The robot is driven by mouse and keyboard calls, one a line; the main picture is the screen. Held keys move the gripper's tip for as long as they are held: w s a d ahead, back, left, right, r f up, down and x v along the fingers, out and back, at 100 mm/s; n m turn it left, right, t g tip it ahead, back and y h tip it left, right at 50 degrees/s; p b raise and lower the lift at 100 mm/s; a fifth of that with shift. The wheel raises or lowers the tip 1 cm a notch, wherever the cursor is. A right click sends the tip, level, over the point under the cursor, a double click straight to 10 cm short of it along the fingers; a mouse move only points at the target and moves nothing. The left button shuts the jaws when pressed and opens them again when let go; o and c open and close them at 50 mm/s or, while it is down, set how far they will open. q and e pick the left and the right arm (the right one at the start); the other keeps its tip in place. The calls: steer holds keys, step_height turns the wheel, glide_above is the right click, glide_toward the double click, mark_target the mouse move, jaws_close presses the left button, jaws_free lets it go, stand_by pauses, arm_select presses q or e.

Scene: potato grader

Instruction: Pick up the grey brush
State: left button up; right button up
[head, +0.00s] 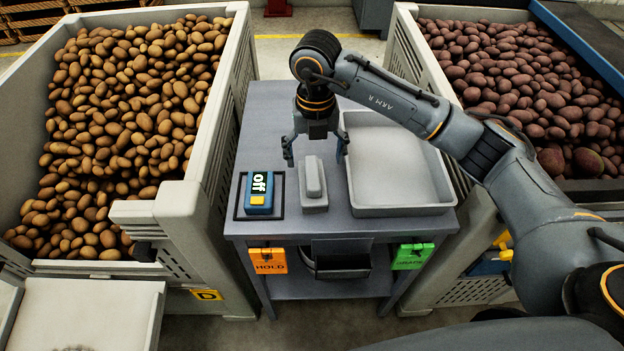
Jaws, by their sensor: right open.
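A grey brush (315,178) stands on a small grey base on the table, left of a shallow tray. My right gripper (316,158) points down from above, its two fingers apart on either side of the brush. The gripper is open and holds nothing. I cannot tell whether its fingers touch the brush. My left gripper does not show in the head view.
The empty grey tray (398,211) lies to the right. Potato crates (176,216) flank the table (330,226). Orange (268,261) and green (412,256) tags hang at its front.

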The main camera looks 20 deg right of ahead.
mark_target(314, 171)
step_height(314, 171, down, 4)
steer(key=shift+r, duration=0.2)
steer(key=shift+a+f+p, duration=0.1)
steer(key=shift+f+p, duration=0.3)
steer(key=shift+f, duration=0.15)
step_height(314, 171, down, 4)
steer(key=shift+w+a+r+p, duration=0.1)
steer(key=shift+a+r+p, duration=0.05)
steer(key=shift+p, duration=0.35)
steer(key=shift+f, duration=0.35)
steer(key=shift+c, duration=0.4)
steer(key=c, duration=1.3)
steer(key=shift+r, duration=0.1)
